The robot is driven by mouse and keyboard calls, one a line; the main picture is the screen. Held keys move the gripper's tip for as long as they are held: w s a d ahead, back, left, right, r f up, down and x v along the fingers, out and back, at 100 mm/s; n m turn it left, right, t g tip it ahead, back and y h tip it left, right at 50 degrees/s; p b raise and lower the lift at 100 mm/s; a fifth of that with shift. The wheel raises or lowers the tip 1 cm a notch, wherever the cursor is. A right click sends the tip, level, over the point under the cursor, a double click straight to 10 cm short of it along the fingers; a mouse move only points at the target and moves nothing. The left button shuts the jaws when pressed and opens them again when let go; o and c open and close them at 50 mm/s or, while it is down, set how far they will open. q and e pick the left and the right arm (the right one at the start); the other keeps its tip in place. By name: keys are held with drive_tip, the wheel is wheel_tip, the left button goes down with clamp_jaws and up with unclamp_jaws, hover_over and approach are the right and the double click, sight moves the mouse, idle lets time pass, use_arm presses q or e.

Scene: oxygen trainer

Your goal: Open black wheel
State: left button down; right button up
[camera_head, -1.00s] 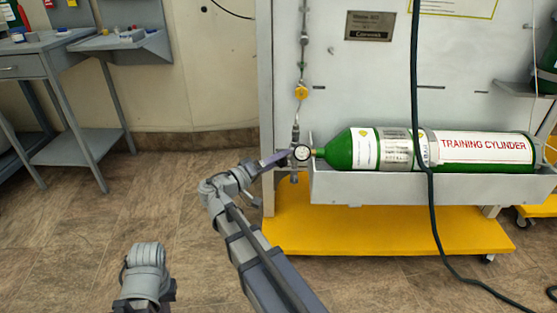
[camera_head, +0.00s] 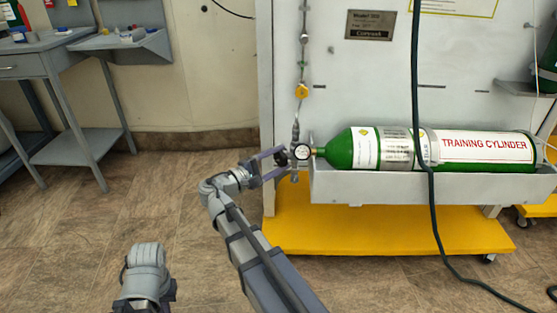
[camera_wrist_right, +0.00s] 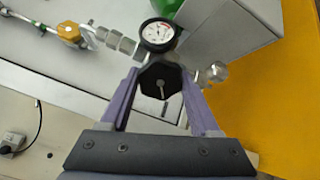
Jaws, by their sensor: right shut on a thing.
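The black wheel (camera_wrist_right: 161,82) is a faceted knob beside a round pressure gauge (camera_wrist_right: 157,34) in the right wrist view. In the head view the wheel (camera_head: 282,158) is small and dark, just left of the gauge (camera_head: 302,152) at the neck of the green cylinder (camera_head: 338,151). My right gripper (camera_wrist_right: 161,84) has its purple fingers on two opposite sides of the wheel and is shut on it. The gripper also shows in the head view (camera_head: 280,160). Part of my left arm shows at the lower left of the head view, but its gripper does not.
The cylinder lies in a grey tray (camera_head: 400,187) on a cart with a yellow base (camera_head: 380,232). A yellow fitting (camera_head: 302,91) is on the line above the gauge. A dark hose (camera_head: 416,90) hangs before the cylinder. A grey table (camera_head: 75,150) stands left; floor between is clear.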

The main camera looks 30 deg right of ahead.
drive_tip(key=n, duration=0.5)
drive_tip(key=shift+f+n, duration=0.15)
drive_tip(key=shift+n, duration=0.15)
drive_tip(key=n, duration=0.4)
drive_tip(key=shift+s+n, duration=0.1)
drive_tip(key=shift+n, duration=0.3)
drive_tip(key=o, duration=1.4)
drive_tip(key=shift+c, duration=0.2)
drive_tip(key=s+a, duration=0.1)
drive_tip(key=a, duration=0.6)
drive_tip(key=shift+s+a, duration=0.25)
drive_tip(key=shift+a, duration=0.1)
